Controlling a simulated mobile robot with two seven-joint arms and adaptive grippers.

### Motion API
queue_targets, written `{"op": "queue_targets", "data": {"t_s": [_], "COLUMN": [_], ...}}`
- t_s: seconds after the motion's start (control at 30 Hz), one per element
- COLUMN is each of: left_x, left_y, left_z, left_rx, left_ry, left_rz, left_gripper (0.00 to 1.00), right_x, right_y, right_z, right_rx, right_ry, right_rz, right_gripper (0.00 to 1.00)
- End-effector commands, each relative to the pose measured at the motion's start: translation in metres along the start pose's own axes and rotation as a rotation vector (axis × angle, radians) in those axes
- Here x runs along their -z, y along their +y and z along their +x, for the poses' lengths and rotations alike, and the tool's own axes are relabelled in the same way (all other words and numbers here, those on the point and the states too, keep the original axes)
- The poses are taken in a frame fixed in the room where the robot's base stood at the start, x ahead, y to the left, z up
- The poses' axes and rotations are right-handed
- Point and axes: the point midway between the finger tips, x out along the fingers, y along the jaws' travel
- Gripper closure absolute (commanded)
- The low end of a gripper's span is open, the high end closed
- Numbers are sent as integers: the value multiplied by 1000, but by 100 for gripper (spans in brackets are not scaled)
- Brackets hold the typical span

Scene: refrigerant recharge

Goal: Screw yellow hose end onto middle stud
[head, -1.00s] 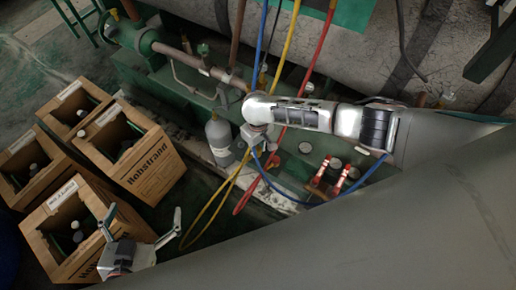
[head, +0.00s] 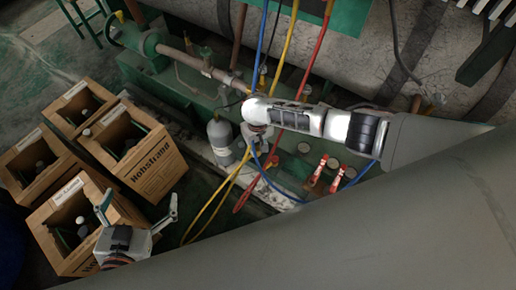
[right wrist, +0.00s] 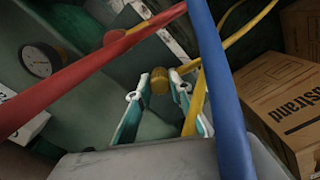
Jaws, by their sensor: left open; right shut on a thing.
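The yellow hose end (right wrist: 160,80) is a short yellow cylinder between the fingertips of my right gripper (right wrist: 158,90) in the right wrist view. That gripper is shut on it. In the head view my right wrist covers the hose end and most of the gripper. The yellow hose (head: 285,50) comes down from the top in the head view, passes behind my right arm and loops near the floor. It also shows in the right wrist view (right wrist: 238,38). I cannot make out the middle stud. My left gripper (head: 138,208) is open and empty beside the crates.
Red (right wrist: 75,75) and blue (right wrist: 217,75) hoses cross close in front of the right wrist camera. A dial gauge (right wrist: 40,60) is at left there. Wooden crates (head: 152,170) with bottles stand at left in the head view. A grey cylinder (head: 220,140) stands by the green machinery.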

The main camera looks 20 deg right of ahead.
Motion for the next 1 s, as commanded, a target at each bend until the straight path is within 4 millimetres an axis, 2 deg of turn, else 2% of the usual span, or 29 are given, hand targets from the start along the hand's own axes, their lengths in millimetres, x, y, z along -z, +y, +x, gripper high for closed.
{"op": "queue_targets", "data": {"t_s": [0.47,1.0], "left_x": [4,28], "left_y": [-1,-8], "left_z": [0,-4], "left_rx": [2,11], "left_ry": [5,35], "left_rz": [1,9], "left_gripper": [0,0], "right_x": [1,0], "right_y": [-1,-1], "right_z": [-1,-1], "right_rx": [1,3], "right_ry": [2,1], "right_rz": [28,243], "right_gripper": [100,100]}}
